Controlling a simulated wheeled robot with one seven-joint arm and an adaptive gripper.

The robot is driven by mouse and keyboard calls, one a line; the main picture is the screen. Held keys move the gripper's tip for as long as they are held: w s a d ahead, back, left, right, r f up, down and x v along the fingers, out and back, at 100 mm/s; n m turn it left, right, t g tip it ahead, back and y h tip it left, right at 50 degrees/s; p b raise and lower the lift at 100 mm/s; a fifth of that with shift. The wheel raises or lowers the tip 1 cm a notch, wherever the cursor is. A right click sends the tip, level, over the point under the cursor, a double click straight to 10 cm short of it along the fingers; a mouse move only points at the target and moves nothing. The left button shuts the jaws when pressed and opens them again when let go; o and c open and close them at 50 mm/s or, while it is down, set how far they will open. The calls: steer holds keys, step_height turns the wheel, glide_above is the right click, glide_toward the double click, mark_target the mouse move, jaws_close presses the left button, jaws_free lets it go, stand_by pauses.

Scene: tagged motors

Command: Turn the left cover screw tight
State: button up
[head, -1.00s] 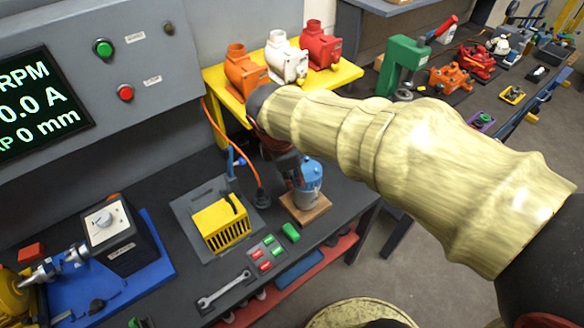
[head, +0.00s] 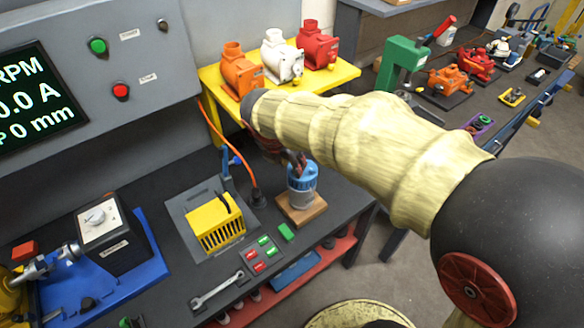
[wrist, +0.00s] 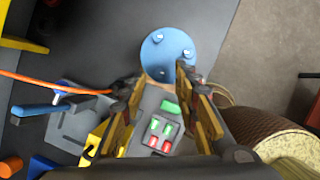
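A motor with a blue cover (head: 303,174) and a pale grey body (head: 303,197) stands upright on a wooden block (head: 312,215) on the bench. In the wrist view the round blue cover (wrist: 168,56) is seen from above, with small screw heads (wrist: 187,53) near its rim; I cannot tell which is the left one. My gripper (wrist: 152,82) is open, its two fingers spread with no object held between them, and the cover lies just beyond the fingertips. In the head view my gripper (head: 298,162) is close above the cover, partly hidden by my arm.
A yellow slotted unit (head: 216,223) on a grey plate, an orange cable (head: 222,138) and a small switch panel (head: 262,252) lie left of the motor. A wrench (head: 218,288) lies in front. Three coloured motors stand on the yellow shelf (head: 345,77) behind.

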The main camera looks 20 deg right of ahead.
steer(key=shift+x, duration=0.85)
steer(key=c, duration=0.3)
jaws_close()
